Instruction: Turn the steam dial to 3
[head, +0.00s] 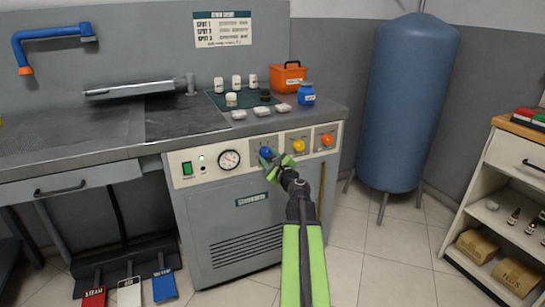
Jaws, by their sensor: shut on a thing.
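The grey machine's control panel (205,176) carries a blue dial (265,152), a yellow dial (299,146) and an orange dial (327,139) in a row. My gripper (271,162) is at the blue dial and is shut on it, reaching in from below and to the right. The fingers and wrist hide part of the blue dial and the plate around it. The dial markings are too small to read, so I cannot tell its setting or which dial is labelled steam.
A round gauge (229,159) and a green switch (187,168) sit left of the dials. Small bottles and an orange box (288,78) stand on the counter above. A blue tank (408,100) stands right; pedals (129,292) lie lower left. Open floor lies between machine and right shelf.

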